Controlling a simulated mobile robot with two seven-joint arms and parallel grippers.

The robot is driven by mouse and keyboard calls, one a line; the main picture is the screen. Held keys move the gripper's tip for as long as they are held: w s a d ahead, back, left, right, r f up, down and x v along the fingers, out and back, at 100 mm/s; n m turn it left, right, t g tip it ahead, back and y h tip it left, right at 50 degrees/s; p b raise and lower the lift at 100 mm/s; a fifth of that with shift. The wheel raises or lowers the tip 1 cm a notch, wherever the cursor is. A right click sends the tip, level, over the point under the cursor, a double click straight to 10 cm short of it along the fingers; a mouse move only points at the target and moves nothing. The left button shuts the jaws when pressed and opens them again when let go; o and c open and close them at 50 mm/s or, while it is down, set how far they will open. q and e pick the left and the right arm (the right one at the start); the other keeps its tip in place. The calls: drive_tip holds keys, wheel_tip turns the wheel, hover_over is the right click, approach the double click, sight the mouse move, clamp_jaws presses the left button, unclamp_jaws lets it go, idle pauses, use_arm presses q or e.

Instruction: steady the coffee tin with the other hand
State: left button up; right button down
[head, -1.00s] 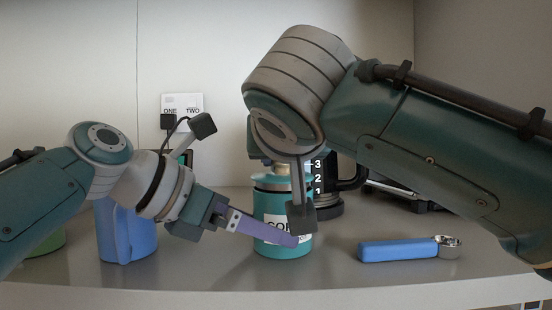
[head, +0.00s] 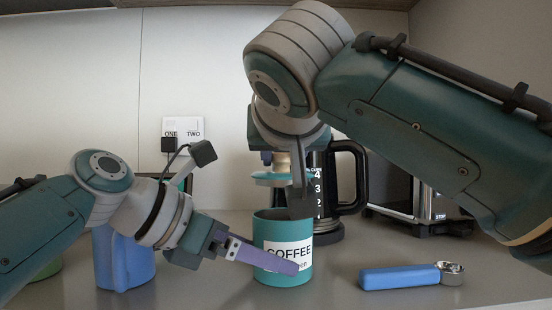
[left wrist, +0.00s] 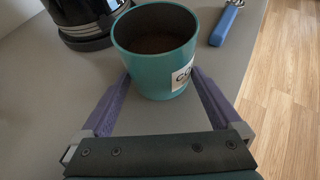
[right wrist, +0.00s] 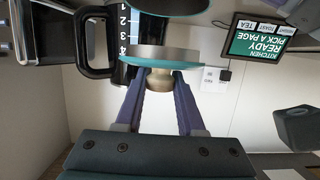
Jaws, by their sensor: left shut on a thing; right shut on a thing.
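The teal coffee tin (head: 268,230) stands upright on the counter with a white COFFEE label. It is open at the top, and the left wrist view shows the tin (left wrist: 150,72) with dark brown contents (left wrist: 158,42). My left gripper (left wrist: 163,78) is shut around the tin's body, one purple finger on each side. In the head view one finger of this left gripper (head: 284,266) crosses the label; the other is hidden. My right gripper (right wrist: 160,85) is shut on the knob (right wrist: 158,79) of the tin's lid (right wrist: 160,57). The lid (head: 269,179) hangs level above the tin, apart from it.
A blue-handled scoop (head: 400,277) lies to the tin's right. A blue container (head: 122,258) and a green item (head: 45,270) are at the left. A small screen (right wrist: 258,38) shows in the right wrist view.

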use_arm(q)
drive_tip(key=shift+f, duration=0.35)
use_arm(e)
drive_tip(key=w+d+r, duration=0.4)
drive_tip(key=d, duration=0.2)
drive_tip(key=shift+w+d, duration=0.25)
drive_tip(key=shift+d, duration=0.05)
use_arm(q)
drive_tip(key=o, duration=1.1)
drive_tip(key=shift+r, duration=0.1)
drive_tip(key=shift+s+a+r, duration=0.25)
drive_tip(key=shift+a+r, duration=0.1)
drive_tip(key=v, duration=1.1)
drive_tip(key=shift+s, duration=0.15)
